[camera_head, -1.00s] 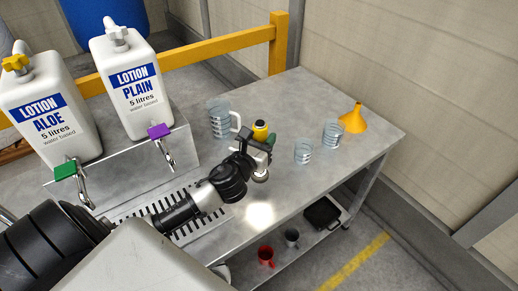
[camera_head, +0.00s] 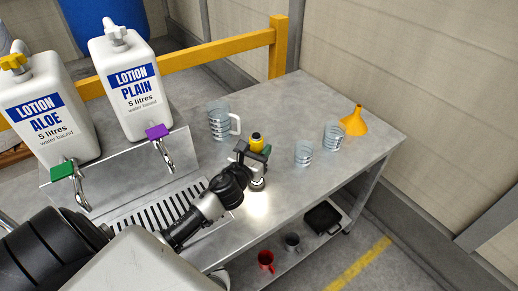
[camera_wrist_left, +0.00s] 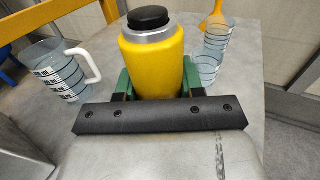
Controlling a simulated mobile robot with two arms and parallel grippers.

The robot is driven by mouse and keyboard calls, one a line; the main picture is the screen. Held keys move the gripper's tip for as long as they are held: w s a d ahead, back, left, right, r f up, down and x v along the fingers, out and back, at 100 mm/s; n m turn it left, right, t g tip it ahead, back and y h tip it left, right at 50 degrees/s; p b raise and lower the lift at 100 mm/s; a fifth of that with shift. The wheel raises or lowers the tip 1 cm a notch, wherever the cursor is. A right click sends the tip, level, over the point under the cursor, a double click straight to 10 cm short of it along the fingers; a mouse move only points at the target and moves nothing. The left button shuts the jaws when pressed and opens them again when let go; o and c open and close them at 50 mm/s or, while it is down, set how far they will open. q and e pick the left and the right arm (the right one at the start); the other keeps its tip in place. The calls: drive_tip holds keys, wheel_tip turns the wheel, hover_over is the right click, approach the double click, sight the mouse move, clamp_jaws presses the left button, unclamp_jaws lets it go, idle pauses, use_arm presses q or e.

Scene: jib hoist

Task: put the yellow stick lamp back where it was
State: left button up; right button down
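The yellow stick lamp (camera_head: 257,143) has a black cap and a grey collar. It is upright in my left gripper (camera_head: 260,151), over the table to the right of the slotted drain. In the left wrist view the lamp (camera_wrist_left: 153,62) stands between the green fingers of the gripper (camera_wrist_left: 156,80), which are shut on its sides. A bright patch of light lies on the table just in front of the lamp's lower end. Whether that end touches the table I cannot tell. My right gripper is not in view.
A handled measuring jug (camera_head: 219,122) stands behind the lamp. Two clear beakers (camera_head: 303,153) (camera_head: 333,137) and an orange funnel (camera_head: 354,121) stand to the right. Lotion containers (camera_head: 131,85) with taps are at left. Red and dark mugs (camera_head: 265,261) (camera_head: 292,242) sit on the lower shelf.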

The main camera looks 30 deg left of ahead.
use_arm(q)
drive_tip(key=o, duration=0.4)
drive_tip(key=shift+r, duration=0.2)
drive_tip(key=shift+s+d+b, duration=0.15)
drive_tip(key=shift+s+b, duration=0.15)
drive_tip(key=shift+s, duration=1.7)
drive_tip(key=shift+s+d+b, duration=0.2)
drive_tip(key=shift+s+b, duration=0.1)
drive_tip(key=shift+s, duration=1.7)
drive_tip(key=shift+s+d+b, duration=0.15)
drive_tip(key=shift+s+b, duration=0.15)
drive_tip(key=shift+s, duration=1.7)
